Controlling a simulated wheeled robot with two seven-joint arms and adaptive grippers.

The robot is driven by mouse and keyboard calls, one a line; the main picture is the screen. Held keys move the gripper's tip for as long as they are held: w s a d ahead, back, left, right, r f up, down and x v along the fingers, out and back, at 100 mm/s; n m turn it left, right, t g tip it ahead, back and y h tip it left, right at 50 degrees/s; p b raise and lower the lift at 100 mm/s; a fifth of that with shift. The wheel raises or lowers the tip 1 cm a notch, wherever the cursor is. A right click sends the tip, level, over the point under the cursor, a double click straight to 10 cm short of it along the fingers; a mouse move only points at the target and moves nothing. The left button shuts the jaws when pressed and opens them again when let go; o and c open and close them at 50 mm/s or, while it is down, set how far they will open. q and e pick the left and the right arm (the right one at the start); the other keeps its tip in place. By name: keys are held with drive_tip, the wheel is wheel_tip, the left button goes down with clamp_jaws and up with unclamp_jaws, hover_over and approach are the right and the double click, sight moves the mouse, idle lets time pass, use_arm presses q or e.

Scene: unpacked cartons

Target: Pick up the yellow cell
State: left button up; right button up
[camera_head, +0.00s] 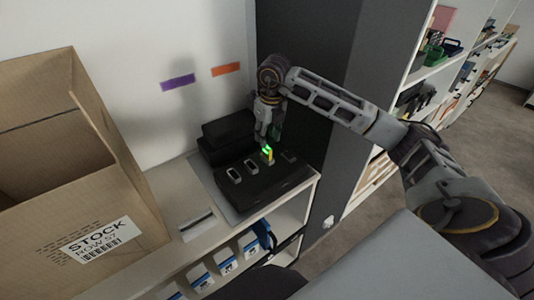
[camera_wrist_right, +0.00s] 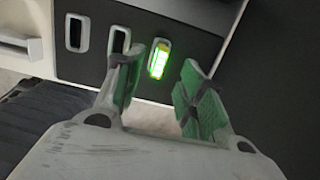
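The yellow cell (camera_head: 268,154) stands in a slot of a black dock (camera_head: 262,185) on the white shelf top, with a bright green glow on it. In the right wrist view the glowing cell (camera_wrist_right: 158,60) sits in its slot beyond the fingers. My right gripper (camera_head: 266,143) reaches down from above, close to the cell. In the right wrist view its green-padded fingers (camera_wrist_right: 158,88) are apart with nothing between them, and the cell shows past the gap. My left gripper is not in view.
Empty slots (camera_wrist_right: 73,33) lie beside the cell's slot. A black box (camera_head: 228,138) stands behind the dock against the wall. A large open carton (camera_head: 70,180) marked STOCK stands at the left. A dark panel (camera_head: 325,80) rises behind my right arm.

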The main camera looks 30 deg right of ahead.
sight(267, 148)
drive_tip(key=shift+f, duration=0.55)
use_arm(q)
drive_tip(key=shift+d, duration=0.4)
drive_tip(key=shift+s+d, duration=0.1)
use_arm(e)
drive_tip(key=shift+f, duration=0.1)
drive_tip(key=shift+f+p, duration=0.35)
drive_tip(key=shift+f, duration=0.8)
wheel_tip(267, 148, down, 2)
drive_tip(key=shift+w+f, duration=0.15)
drive_tip(key=shift+f, duration=0.2)
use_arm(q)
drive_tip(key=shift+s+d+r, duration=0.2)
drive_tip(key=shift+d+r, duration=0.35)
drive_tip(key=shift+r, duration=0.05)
use_arm(e)
drive_tip(key=shift+c, duration=0.5)
